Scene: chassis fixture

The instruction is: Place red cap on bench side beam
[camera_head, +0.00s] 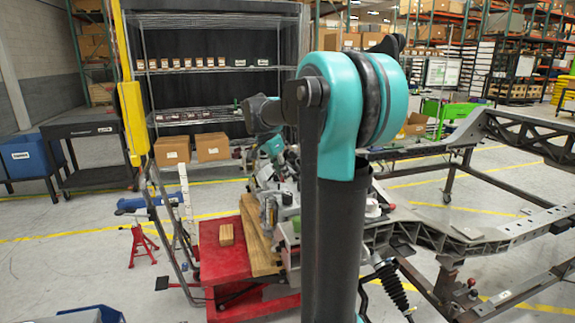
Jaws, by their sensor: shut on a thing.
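My arm rises in the middle of the view and bends left and down behind its own teal joint. My gripper (284,168) is small and far off below the teal wrist, over the back of the red bench, partly hidden by my arm. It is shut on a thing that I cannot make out. The red bench (215,262) stands left of my arm, with a wooden beam (256,236) along its right side. I cannot clearly identify the red cap. A small red knob (472,283) shows on the frame at the lower right.
A wood block (226,235) lies on the bench. Several tools and parts crowd its back and right side. A dark chassis frame (455,240) fills the right. A red jack stand (142,246) and a blue tool stand on the left.

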